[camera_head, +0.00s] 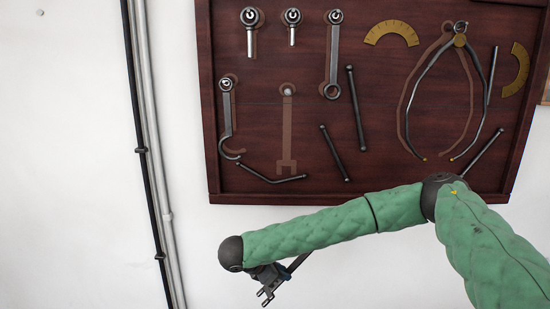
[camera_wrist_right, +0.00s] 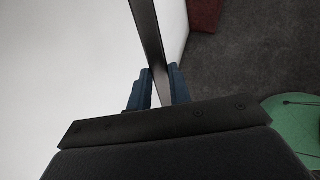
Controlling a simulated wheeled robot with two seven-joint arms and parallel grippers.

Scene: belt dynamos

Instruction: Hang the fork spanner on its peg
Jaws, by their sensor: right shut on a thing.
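The fork spanner is a dark flat bar (camera_wrist_right: 149,35) in the right wrist view, clasped between the blue finger pads of my right gripper (camera_wrist_right: 155,90). In the head view my right gripper (camera_head: 268,274) is below the board, at the end of the green arm. The spanner's forked end (camera_head: 267,294) seems to point down and left, and its shaft (camera_head: 298,262) slants up right, partly hidden by the arm. The peg (camera_head: 288,89) is on the board at the top of a brown spanner-shaped outline (camera_head: 287,135), which is bare. My left gripper is out of view.
The dark red tool board (camera_head: 240,186) hangs on a white wall. Around the outline hang a hook spanner (camera_head: 227,115), a ring spanner (camera_head: 333,60), thin rods (camera_head: 357,105) and a bent rod (camera_head: 270,178). Vertical pipes (camera_head: 148,120) run left of the board. The wall below is clear.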

